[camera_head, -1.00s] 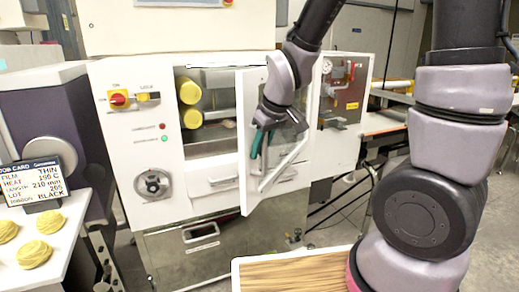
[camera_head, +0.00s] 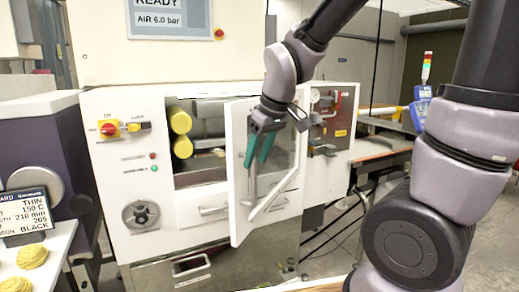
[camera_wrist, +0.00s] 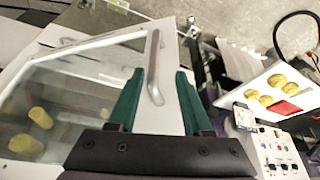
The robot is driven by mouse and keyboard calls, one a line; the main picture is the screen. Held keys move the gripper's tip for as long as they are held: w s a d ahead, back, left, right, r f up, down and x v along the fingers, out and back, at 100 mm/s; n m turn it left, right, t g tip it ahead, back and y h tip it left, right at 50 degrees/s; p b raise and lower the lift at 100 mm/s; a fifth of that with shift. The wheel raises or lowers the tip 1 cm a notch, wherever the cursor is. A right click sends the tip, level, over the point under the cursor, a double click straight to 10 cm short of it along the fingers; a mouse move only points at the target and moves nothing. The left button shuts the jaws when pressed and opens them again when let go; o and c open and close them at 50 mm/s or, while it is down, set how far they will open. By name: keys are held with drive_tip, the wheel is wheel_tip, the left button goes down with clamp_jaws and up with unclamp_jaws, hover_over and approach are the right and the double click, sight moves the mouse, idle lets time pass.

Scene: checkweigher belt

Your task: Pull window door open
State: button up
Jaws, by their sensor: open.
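The window door (camera_head: 238,205) is a white-framed glass panel on the front of the white machine. It stands swung outward, with the chamber opening uncovered to its left. It also fills the left of the wrist view (camera_wrist: 95,42). Its silver bar handle (camera_wrist: 153,68) lies between my fingertips in that view; whether either finger touches it I cannot tell. My gripper (camera_wrist: 159,75) has two green fingers spread apart. In the head view, my gripper (camera_head: 258,160) is at the door's front face, over the upper part of the handle (camera_head: 253,188).
Yellow rolls (camera_head: 181,122) show inside the chamber. A red and yellow switch (camera_head: 109,129) and a handwheel (camera_head: 141,214) are on the machine's left front. A job card (camera_head: 25,212) and yellow pieces (camera_head: 31,256) are on the left table.

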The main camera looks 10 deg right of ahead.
drive_tip(key=shift+v, duration=1.25)
